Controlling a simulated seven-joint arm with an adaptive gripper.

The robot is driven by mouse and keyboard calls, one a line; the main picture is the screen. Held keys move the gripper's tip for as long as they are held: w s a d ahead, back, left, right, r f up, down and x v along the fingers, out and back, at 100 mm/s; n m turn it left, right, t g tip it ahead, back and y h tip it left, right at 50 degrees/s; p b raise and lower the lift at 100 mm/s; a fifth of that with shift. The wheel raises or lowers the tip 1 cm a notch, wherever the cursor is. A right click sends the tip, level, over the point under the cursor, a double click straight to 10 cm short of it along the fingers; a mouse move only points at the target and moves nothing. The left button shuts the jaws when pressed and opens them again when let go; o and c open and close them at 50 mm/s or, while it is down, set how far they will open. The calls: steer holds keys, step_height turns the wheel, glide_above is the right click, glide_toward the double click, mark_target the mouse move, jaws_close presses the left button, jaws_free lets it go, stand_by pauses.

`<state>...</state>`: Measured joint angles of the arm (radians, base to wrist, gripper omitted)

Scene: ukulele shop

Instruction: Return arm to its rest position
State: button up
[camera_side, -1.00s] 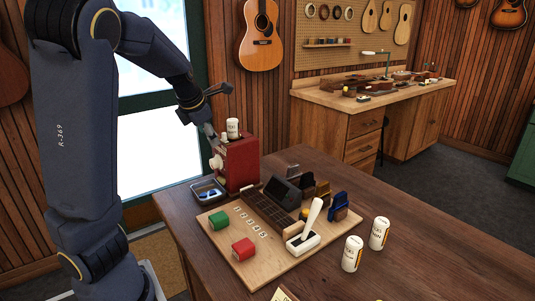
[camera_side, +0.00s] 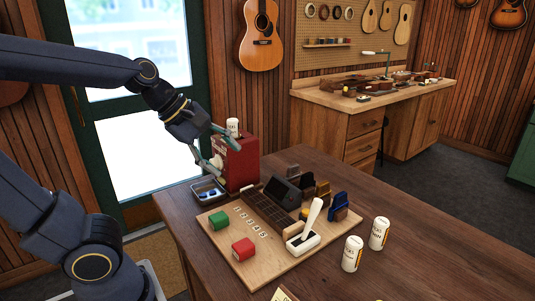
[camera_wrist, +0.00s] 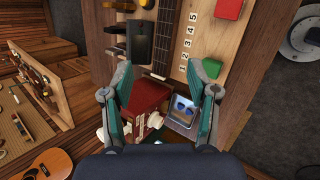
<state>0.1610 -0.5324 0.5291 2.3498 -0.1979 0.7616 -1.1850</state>
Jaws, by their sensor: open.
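My gripper (camera_side: 214,150) is open and empty in the side view, close in front of the red box (camera_side: 243,163) at the table's far left corner. In the wrist view my gripper (camera_wrist: 166,88) shows two teal fingers spread wide, with the red box (camera_wrist: 149,100) seen between and beyond them. I cannot tell whether a finger touches the box. A white can (camera_side: 233,127) stands on top of the box. A small metal tray (camera_side: 206,201) with blue items lies beside the box; it also shows in the wrist view (camera_wrist: 181,124).
A wooden board (camera_side: 282,264) carries a green block (camera_side: 218,220), a red block (camera_side: 243,249), a fretboard piece (camera_side: 262,209) and a white-handled lever (camera_side: 309,222). Two white cans (camera_side: 352,254) (camera_side: 379,234) stand at right. The table's (camera_side: 440,265) right front is clear.

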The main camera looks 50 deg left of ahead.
steer(key=s+d+f+m+g+y, duration=0.1)
steer(key=s+d+m, duration=0.5)
steer(key=m, duration=1.3)
steer(key=shift+s+d+f+y, duration=0.35)
steer(key=shift+d+y, duration=0.05)
steer(key=shift+y, duration=0.2)
stand_by(0.5)
